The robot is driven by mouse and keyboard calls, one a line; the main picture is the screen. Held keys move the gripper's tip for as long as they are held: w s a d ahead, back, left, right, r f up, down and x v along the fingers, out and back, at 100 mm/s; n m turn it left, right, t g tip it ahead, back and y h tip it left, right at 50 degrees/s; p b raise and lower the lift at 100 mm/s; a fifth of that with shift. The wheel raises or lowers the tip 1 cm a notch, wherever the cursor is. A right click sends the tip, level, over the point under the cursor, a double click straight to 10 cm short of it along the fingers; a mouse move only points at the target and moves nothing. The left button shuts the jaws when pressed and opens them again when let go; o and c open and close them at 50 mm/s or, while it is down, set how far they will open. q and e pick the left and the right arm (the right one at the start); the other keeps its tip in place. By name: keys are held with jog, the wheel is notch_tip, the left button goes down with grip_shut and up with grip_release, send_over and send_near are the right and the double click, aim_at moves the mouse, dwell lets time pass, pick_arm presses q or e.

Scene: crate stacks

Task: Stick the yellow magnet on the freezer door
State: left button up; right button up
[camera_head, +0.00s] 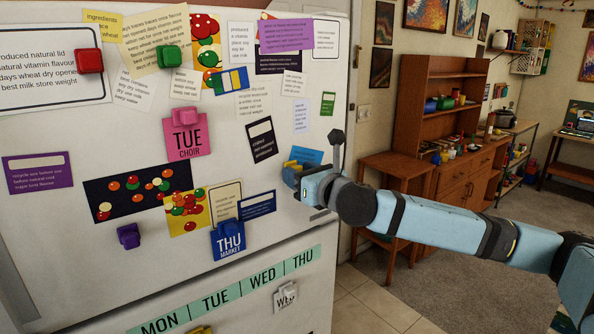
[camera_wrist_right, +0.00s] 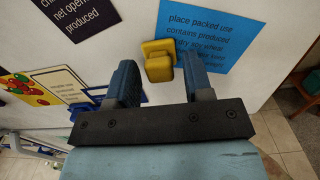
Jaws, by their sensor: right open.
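The yellow magnet (camera_wrist_right: 158,62) sits on the upper fridge door (camera_head: 60,235), at the left edge of a blue note (camera_wrist_right: 197,40). My right gripper (camera_wrist_right: 160,72) is open, with one finger on each side of the magnet; I cannot tell whether they touch it. In the head view my right gripper (camera_head: 298,178) is at the door's right side, and the magnet is mostly hidden there. Below a seam is the lower door (camera_head: 312,290), with a MON–THU strip (camera_head: 235,287). Another yellow magnet (camera_head: 202,330) shows partly at the bottom edge. My left gripper is not in view.
Other magnets on the upper door include red (camera_head: 88,60), green (camera_head: 170,56), pink (camera_head: 186,116), purple (camera_head: 129,236) and blue (camera_head: 228,237). A white magnet (camera_head: 289,291) holds a note on the lower door. A wooden side table (camera_head: 398,168) stands right of the fridge.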

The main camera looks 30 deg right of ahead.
jog(key=c, duration=0.6)
jog(key=shift+s+d, duration=0.2)
jog(key=shift+s, duration=2.35)
jog(key=shift+c, duration=0.3)
